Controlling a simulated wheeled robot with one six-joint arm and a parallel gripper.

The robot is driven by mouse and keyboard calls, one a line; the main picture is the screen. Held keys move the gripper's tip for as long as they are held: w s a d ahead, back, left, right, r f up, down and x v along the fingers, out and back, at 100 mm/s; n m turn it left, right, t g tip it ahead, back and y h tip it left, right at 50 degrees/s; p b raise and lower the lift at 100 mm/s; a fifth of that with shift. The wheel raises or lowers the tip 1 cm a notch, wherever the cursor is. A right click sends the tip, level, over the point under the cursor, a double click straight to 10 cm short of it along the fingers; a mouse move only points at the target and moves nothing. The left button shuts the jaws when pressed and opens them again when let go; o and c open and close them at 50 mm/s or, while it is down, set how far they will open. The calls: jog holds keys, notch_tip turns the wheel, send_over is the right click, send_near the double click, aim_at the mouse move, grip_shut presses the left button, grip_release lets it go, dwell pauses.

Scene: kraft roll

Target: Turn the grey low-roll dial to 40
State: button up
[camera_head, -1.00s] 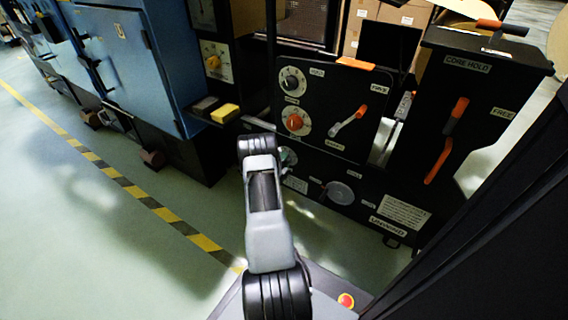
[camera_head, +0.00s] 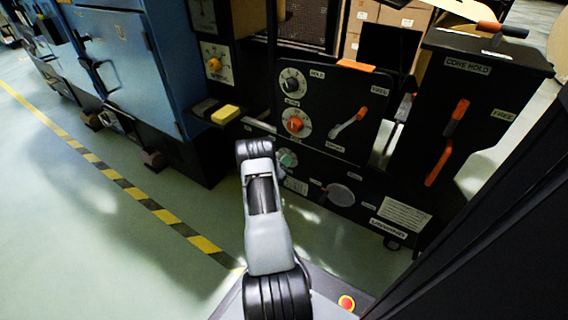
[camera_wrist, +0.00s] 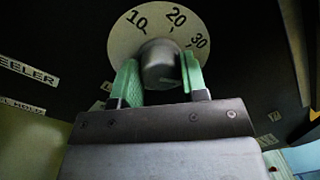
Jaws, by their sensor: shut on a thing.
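The grey low-roll dial's knob (camera_wrist: 160,64) stands on a round pale scale plate. In the wrist view the plate (camera_wrist: 122,42) shows 10, 20 and 30; the rest is hidden by the knob and my gripper. I cannot make out a pointer on the knob. My gripper (camera_wrist: 160,80) has its green pads on both sides of the knob and is shut on it. In the head view my gripper (camera_head: 288,158) shows as a bit of green at the low dial, mostly hidden behind my arm.
Above are a dark grey dial (camera_head: 291,82) and an orange dial (camera_head: 295,124). An orange-tipped lever (camera_head: 350,121) is to their right. A yellow block (camera_head: 225,114) juts out at left. A round grey disc (camera_head: 340,194) sits low on the panel.

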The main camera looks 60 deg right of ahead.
jog(key=shift+m, duration=0.4)
jog(key=o, duration=0.9)
jog(key=a+p, duration=0.1)
jog(key=a, duration=0.3)
jog(key=a+p, duration=0.2)
jog(key=a, duration=0.3)
jog(key=a+f+p, duration=0.1)
jog(key=a, duration=0.3)
jog(key=shift+a+f, duration=0.1)
jog(key=shift+a, duration=0.25)
jog(key=shift+w, duration=0.1)
